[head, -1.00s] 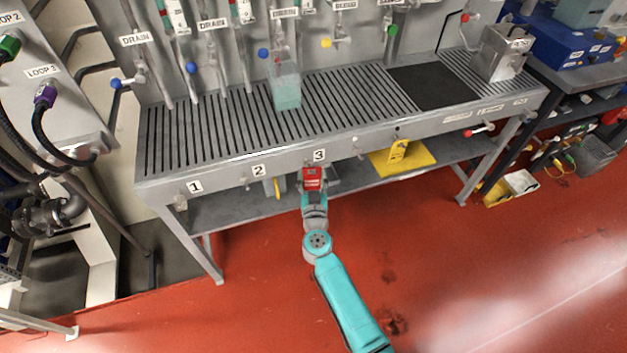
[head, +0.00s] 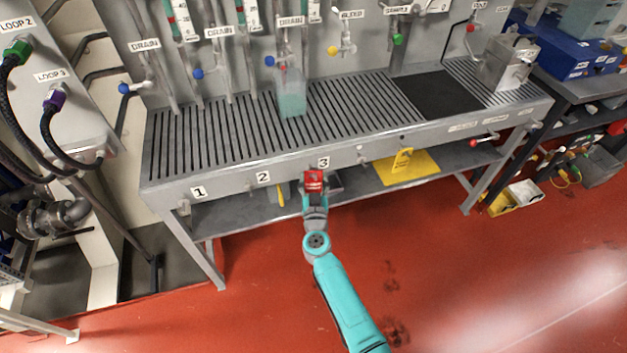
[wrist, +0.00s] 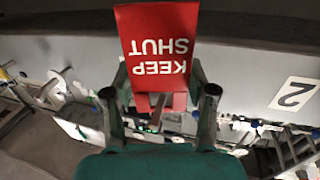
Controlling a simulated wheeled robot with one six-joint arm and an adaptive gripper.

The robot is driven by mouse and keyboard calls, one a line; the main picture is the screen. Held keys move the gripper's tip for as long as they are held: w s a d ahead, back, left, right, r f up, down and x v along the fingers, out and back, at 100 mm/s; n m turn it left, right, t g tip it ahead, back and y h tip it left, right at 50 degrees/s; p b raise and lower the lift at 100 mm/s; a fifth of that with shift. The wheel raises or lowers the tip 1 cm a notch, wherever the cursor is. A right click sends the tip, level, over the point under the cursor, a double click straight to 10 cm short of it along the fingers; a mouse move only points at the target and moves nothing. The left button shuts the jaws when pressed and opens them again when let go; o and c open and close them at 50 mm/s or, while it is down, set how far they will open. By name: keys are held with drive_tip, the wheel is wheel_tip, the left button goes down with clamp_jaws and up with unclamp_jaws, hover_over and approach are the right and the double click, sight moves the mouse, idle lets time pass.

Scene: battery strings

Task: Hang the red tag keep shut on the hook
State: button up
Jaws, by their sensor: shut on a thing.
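The red tag (head: 313,179) is in my gripper (head: 314,192) at the bench's front edge, just below the label 3. In the wrist view the tag (wrist: 158,42) reads KEEP SHUT upside down, and my gripper (wrist: 158,94) is shut on its lower part. The tag stands out past the fingertips towards the grey bench front. Small hooks or pegs stick out of the front edge, one near the label 2 (head: 250,187) and one right of the label 3 (head: 361,151). A hook directly behind the tag cannot be made out.
The slatted grey bench top (head: 225,150) overhangs a lower shelf (head: 235,212). A yellow sign (head: 415,168) lies on that shelf to the right. A clear container (head: 291,98) stands on the bench. The red floor (head: 470,270) in front is open.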

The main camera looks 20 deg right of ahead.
idle(0.3)
drive_tip(key=o, duration=1)
drive_tip(key=v, duration=1.2)
